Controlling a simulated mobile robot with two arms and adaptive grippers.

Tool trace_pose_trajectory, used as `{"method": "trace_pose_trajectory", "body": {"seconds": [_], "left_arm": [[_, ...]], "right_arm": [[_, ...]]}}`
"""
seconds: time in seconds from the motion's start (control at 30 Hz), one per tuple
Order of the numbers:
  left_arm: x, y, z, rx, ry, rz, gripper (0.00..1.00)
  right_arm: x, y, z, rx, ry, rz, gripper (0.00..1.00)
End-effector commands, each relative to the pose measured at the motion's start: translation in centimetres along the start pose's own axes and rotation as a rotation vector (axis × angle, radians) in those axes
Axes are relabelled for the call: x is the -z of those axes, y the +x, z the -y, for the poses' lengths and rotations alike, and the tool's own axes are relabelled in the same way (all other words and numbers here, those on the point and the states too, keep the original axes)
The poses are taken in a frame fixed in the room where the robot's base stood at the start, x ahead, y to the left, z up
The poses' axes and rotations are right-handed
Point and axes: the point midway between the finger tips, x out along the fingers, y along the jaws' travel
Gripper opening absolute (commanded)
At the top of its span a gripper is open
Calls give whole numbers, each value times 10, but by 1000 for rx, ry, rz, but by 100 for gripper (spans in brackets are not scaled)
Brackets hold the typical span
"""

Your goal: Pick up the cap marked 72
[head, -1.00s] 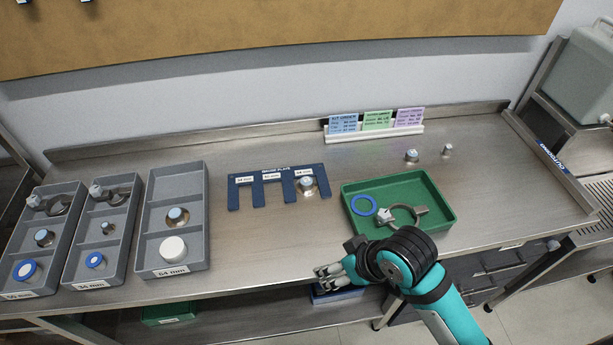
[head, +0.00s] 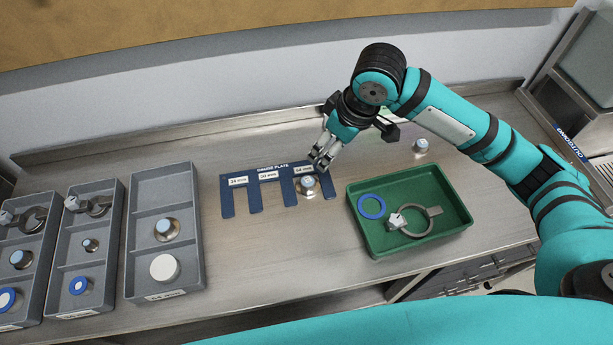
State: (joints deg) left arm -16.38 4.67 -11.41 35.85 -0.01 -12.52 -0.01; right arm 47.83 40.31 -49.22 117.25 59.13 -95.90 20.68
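A metal cap-like part with a pale blue top (head: 308,184) stands in the right-hand slot of the blue gauge plate (head: 258,174). A similar part (head: 420,146) stands at the back right, beside my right arm. My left gripper is out of view.
A green tray (head: 454,232) holds a blue ring (head: 371,206) and a metal clamp (head: 432,212). Three grey trays (head: 198,230) stand at the left. My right arm hides most of the card stand at the back. The table in front of the gauge plate is clear.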

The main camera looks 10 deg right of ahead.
Motion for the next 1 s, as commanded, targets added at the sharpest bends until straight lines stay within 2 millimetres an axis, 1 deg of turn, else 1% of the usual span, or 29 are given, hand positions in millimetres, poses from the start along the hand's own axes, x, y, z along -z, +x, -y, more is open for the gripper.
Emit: {"method": "trace_pose_trajectory", "body": {"seconds": [0.03, 0.13, 0.2, 0.27, 0.4, 0.5, 0.6, 0.7, 0.77, 0.9, 1.0], "left_arm": [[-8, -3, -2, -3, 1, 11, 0], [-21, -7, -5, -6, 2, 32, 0], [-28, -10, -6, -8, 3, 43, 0], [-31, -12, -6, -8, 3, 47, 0], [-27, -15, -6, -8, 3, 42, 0], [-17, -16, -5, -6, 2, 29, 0], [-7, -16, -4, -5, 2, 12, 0], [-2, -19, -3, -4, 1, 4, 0], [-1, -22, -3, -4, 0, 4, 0], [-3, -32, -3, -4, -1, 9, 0], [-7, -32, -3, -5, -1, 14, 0]], "right_arm": [[-1, 10, 1, 4, 1, 7, 63], [-1, 32, 2, 3, 1, 6, 63], [-1, 47, 2, 3, 1, 5, 63], [-1, 60, 2, 3, 0, 5, 63], [0, 88, 2, 2, 0, 2, 63], [0, 101, 2, 1, 0, 1, 63], [0, 108, 2, 1, -2, -1, 63], [0, 113, 3, 2, -2, 1, 63], [1, 119, 5, 2, -2, 2, 63], [2, 140, 11, 1, -2, 1, 63], [2, 154, 10, 1, -1, 0, 63]]}}
